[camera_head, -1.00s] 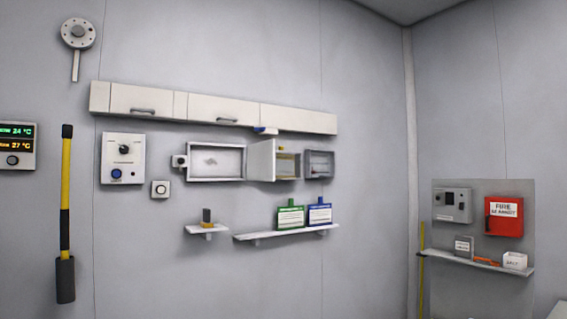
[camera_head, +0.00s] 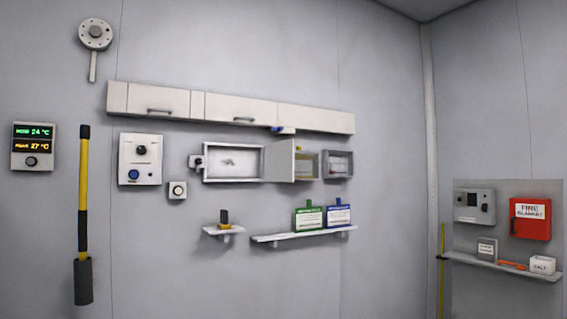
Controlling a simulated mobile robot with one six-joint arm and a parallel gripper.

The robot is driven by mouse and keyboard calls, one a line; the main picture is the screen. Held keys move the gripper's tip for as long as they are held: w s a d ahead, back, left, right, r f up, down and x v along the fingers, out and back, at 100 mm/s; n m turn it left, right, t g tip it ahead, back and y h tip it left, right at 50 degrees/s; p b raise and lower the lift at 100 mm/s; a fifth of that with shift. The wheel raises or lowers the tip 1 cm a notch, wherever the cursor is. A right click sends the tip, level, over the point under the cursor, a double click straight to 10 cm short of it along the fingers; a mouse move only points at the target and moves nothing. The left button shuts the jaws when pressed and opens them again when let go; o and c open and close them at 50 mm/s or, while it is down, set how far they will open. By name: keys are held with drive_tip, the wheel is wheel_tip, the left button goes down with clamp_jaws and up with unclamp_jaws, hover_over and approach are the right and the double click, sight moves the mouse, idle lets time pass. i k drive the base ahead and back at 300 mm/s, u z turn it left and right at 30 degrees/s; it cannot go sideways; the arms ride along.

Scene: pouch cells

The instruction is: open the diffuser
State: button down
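A round grey disc with small holes around its face (camera_head: 95,34) is mounted high on the wall at the upper left. It looks like the diffuser, though no label shows. A short pale lever (camera_head: 92,66) hangs straight down from it. Whether it is open or shut cannot be told from here. My gripper is not in view, and nothing touches the disc or lever.
A yellow and black pole (camera_head: 83,200) stands against the wall below the disc, beside a temperature display (camera_head: 34,147). White cabinets (camera_head: 236,108) run along the wall. Wall boxes, a small shelf (camera_head: 224,231) and a longer shelf (camera_head: 300,236) are below. A red fire box (camera_head: 530,218) hangs at right.

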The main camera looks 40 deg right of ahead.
sight(279, 157)
drive_tip(key=i, duration=0.9)
drive_tip(key=z, duration=0.05)
